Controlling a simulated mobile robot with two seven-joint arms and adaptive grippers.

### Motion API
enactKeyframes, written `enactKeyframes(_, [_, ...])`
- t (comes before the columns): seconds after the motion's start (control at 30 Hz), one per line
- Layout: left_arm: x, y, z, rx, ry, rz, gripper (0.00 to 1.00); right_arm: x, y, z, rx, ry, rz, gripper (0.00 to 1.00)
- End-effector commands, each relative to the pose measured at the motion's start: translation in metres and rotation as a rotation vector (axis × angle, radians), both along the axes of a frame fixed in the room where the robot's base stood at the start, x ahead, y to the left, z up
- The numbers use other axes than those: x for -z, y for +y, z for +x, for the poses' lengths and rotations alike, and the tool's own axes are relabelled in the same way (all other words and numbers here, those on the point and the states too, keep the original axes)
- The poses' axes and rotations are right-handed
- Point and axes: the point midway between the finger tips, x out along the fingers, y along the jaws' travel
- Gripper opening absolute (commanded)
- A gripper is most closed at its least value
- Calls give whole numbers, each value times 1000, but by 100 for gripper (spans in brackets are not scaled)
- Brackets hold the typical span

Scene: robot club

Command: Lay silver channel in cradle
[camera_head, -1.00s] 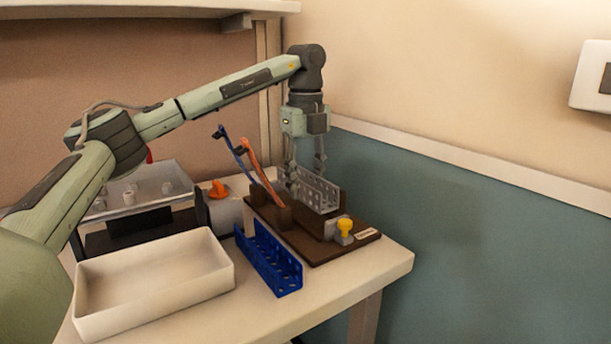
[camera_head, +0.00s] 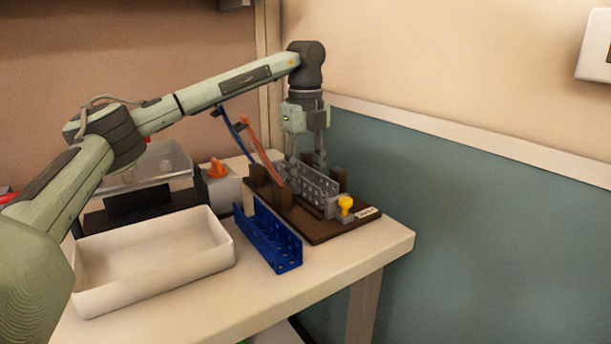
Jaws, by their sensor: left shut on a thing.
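The silver channel (camera_head: 318,188) is a perforated metal piece, low between the brown posts of the cradle (camera_head: 320,234). The cradle is a dark wooden base with upright posts and a yellow-knobbed clamp (camera_head: 345,204) at its near end. My left gripper (camera_head: 307,172) points straight down and is shut on the silver channel from above. The channel's underside is hidden, so I cannot tell whether it touches the cradle's floor. My right gripper is not in view.
A blue perforated channel (camera_head: 268,236) lies in front of the cradle. A blue strap (camera_head: 232,130) and an orange strap (camera_head: 262,152) rise at its left. An empty white tray (camera_head: 155,262) and a box with an orange knob (camera_head: 218,170) stand left. The wall is close behind.

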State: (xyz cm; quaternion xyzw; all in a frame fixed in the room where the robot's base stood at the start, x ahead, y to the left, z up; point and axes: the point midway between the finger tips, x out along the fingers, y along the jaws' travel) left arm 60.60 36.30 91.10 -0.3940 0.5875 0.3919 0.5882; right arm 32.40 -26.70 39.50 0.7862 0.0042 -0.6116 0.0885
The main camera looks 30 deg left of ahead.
Motion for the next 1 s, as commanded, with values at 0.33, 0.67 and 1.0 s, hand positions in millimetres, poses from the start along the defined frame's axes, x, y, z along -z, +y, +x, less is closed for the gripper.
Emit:
enactKeyframes(0.33, [3, 0, -1, 0, 6, 0, 51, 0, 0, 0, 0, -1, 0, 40])
enactKeyframes(0.67, [3, 0, -1, 0, 5, 1, 61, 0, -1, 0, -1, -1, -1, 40])
enactKeyframes(1.0, [-39, -1, 1, 0, 0, -1, 61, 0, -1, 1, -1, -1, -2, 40])
